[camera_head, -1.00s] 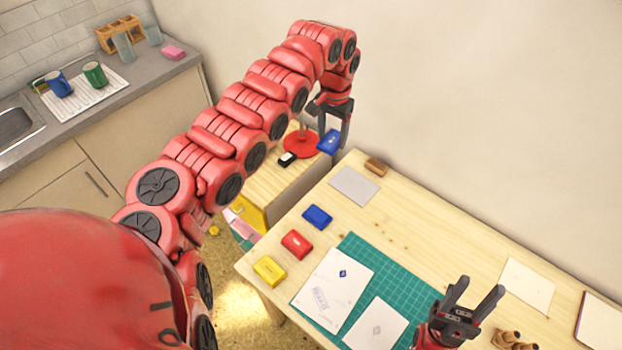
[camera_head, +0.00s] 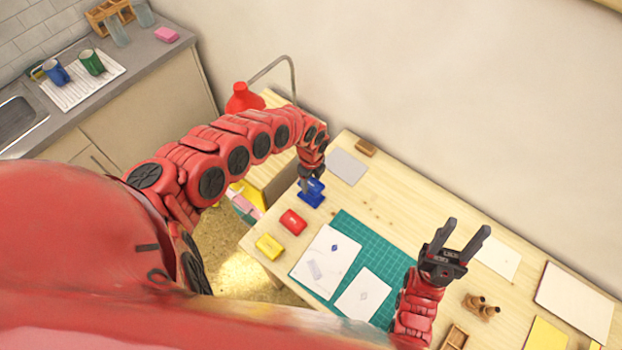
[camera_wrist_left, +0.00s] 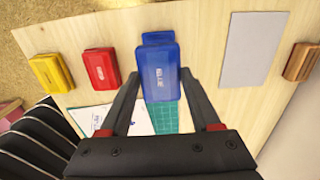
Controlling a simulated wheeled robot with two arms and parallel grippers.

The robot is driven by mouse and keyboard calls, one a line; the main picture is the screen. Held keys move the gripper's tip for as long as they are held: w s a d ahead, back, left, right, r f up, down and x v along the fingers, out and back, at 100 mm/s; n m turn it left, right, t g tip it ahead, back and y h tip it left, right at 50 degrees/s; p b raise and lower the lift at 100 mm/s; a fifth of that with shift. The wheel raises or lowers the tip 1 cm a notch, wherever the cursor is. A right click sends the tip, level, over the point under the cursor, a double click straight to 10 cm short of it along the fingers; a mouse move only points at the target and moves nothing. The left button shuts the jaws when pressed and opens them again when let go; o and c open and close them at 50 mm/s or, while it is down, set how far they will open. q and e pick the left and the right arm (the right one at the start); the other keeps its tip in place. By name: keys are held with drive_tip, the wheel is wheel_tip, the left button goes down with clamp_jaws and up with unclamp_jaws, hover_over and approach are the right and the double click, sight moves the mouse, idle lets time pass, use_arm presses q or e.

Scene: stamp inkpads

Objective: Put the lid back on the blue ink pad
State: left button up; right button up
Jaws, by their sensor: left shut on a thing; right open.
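The blue lid (camera_head: 316,186) is in my left gripper (camera_head: 308,182), which is shut on it above the back left part of the wooden table. In the left wrist view the blue lid (camera_wrist_left: 160,75) shows a "BLUE" label between the fingers of my left gripper (camera_wrist_left: 158,92). The blue ink pad (camera_head: 311,201) lies on the table just below the lid. Its edge (camera_wrist_left: 158,37) shows past the lid in the wrist view; the lid hides most of it. I cannot tell whether they touch. My right gripper (camera_head: 464,240) is open and empty over the right side.
The red pad (camera_head: 293,222) and yellow pad (camera_head: 269,246) stand in a row nearer the front. A grey sheet (camera_head: 346,167) and a wooden block (camera_head: 365,148) lie behind. The green mat (camera_head: 398,270) holds white papers. Stamps (camera_head: 480,305) stand at right.

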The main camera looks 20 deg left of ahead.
use_arm(q)
drive_tip(key=shift+w, duration=0.1)
drive_tip(key=shift+f+b, duration=2.35)
drive_tip(key=shift+f, duration=0.4)
drive_tip(key=shift+f+b, duration=0.45)
drive_tip(key=shift+f, duration=0.15)
idle(0.5)
drive_tip(key=o, duration=1.4)
drive_tip(key=shift+r+p, duration=3.15)
drive_tip(key=shift+r, duration=0.45)
drive_tip(key=shift+f, duration=0.1)
drive_tip(key=shift+c, duration=0.3)
